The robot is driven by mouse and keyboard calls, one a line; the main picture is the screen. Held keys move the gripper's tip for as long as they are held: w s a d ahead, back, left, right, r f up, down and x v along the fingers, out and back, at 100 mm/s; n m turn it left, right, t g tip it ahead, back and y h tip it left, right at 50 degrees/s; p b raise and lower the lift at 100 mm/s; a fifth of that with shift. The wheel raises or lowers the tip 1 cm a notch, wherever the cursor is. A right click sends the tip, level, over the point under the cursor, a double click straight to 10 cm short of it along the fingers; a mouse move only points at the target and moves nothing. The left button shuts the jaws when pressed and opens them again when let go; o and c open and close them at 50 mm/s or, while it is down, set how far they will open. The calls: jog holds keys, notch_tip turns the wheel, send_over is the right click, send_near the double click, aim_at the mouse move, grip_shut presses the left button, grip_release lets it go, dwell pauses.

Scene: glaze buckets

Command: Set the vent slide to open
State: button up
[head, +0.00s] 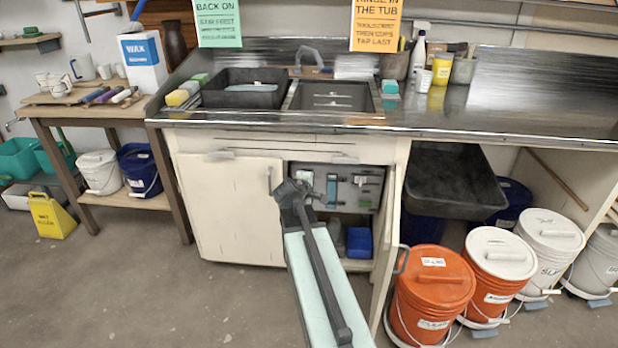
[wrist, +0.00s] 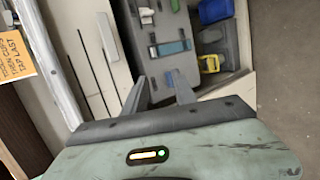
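A grey control panel (head: 345,203) sits inside the open cabinet under the sink. It carries a blue strip (head: 332,190) and small white fittings (head: 360,180). I cannot tell for sure which fitting is the vent slide, or its setting. In the wrist view the panel (wrist: 150,65) lies ahead, with the teal-blue strip in a slot (wrist: 170,48) and a white fitting (wrist: 146,16). My gripper (wrist: 159,78) is open and empty, its two fingers apart and short of the panel. In the head view my gripper (head: 292,187) hides the panel's left part.
The left cabinet door (head: 232,210) is shut; the right door (head: 386,250) stands open beside my arm. A blue tub (head: 359,242) is on the cabinet floor. Orange buckets (head: 433,283) stand to the right. The steel counter (head: 260,119) is above.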

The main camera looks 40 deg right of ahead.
jog(key=shift+s+a+r+m+y+p, duration=0.15)
jog(key=shift+a+m+y+p, duration=0.3)
jog(key=shift+a, duration=0.75)
